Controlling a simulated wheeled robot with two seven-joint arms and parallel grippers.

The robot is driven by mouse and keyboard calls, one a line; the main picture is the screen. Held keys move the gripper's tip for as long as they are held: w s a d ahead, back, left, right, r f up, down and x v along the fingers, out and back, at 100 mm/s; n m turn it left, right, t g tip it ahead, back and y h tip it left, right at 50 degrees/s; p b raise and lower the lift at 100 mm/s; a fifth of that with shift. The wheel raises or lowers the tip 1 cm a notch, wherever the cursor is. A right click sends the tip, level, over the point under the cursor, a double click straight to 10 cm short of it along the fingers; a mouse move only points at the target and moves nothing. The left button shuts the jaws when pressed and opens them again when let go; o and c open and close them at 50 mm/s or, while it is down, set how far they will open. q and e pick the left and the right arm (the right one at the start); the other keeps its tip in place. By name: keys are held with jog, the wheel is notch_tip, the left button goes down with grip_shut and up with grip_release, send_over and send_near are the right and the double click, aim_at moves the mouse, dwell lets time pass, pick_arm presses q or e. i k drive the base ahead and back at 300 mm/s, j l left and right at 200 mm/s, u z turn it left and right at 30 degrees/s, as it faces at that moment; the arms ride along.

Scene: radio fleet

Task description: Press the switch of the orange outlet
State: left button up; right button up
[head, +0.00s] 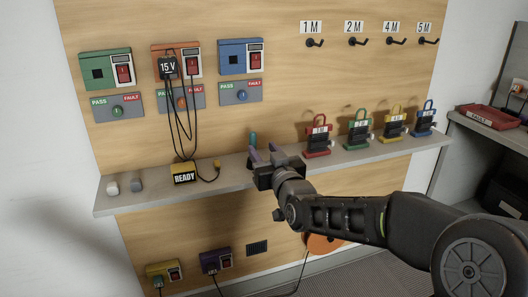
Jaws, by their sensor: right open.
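The orange outlet (177,47) is on the wooden wall board, between the green and blue outlets. Its red rocker switch (193,66) is on its right side and shows uncovered. A black 15 V adapter (168,67) sits on the left part of the outlet, hiding the socket. Cables hang from it toward a yellow READY box (184,173) on the shelf. My right gripper (262,150) is open and empty at shelf height, below and right of the orange outlet, apart from the switch. My left gripper is out of view.
The green outlet (105,55) and blue outlet (240,45) flank it, with PASS/FAULT panels below. The shelf (135,203) holds two small grey pieces, a teal upright item (253,138) and several coloured radios (318,138). A red FAULT tray (487,117) stands far right.

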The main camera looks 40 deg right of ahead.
aim_at(191, 64)
jog(key=z, duration=0.8)
jog(key=i+l+u, duration=0.15)
jog(key=l, duration=0.25)
